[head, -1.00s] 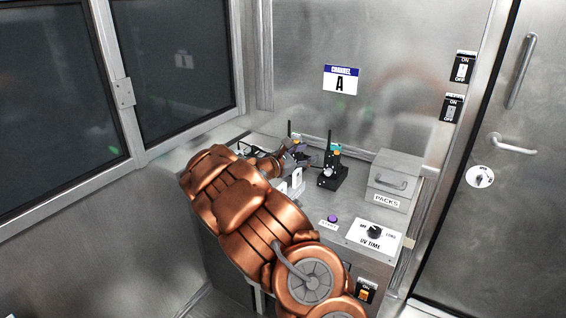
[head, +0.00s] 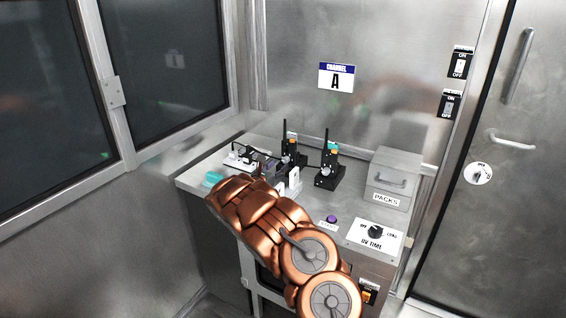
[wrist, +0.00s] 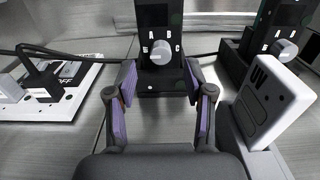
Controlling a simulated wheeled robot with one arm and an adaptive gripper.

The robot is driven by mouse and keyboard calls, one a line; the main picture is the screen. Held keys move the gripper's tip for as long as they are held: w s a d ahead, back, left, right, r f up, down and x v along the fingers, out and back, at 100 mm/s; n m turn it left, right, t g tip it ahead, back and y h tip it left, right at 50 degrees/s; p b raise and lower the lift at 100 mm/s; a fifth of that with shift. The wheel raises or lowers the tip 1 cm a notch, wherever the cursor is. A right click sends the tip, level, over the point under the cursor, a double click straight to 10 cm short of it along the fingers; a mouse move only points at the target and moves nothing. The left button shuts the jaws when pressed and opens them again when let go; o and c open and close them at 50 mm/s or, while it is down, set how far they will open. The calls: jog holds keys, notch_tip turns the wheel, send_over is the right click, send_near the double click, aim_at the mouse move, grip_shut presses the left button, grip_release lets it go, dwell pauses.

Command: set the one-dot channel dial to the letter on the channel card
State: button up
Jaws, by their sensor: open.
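The channel card (head: 336,77) on the back wall reads A. Two black radios stand in chargers on the bench: the left radio (head: 291,152) and the right radio (head: 328,168). In the wrist view, the left radio's pale grey dial (wrist: 161,52) has letters around it, A, B and C among them. The right radio's dial (wrist: 283,50) is to the right. In the head view my gripper (head: 272,172) is partly hidden.
A white UV device (wrist: 275,102) stands close right of my fingers. A switch board (wrist: 52,92) with black plugs and cables is at left. On the bench are a PACKS box (head: 390,185), a purple button (head: 331,219) and the UV TIME dial (head: 375,232).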

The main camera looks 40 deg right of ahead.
aim_at(285, 161)
jog(key=shift+p+x, duration=0.4)
jog(key=shift+x, duration=1.75)
jog(key=shift+f, duration=0.1)
jog(key=shift+c, duration=0.2)
grip_shut()
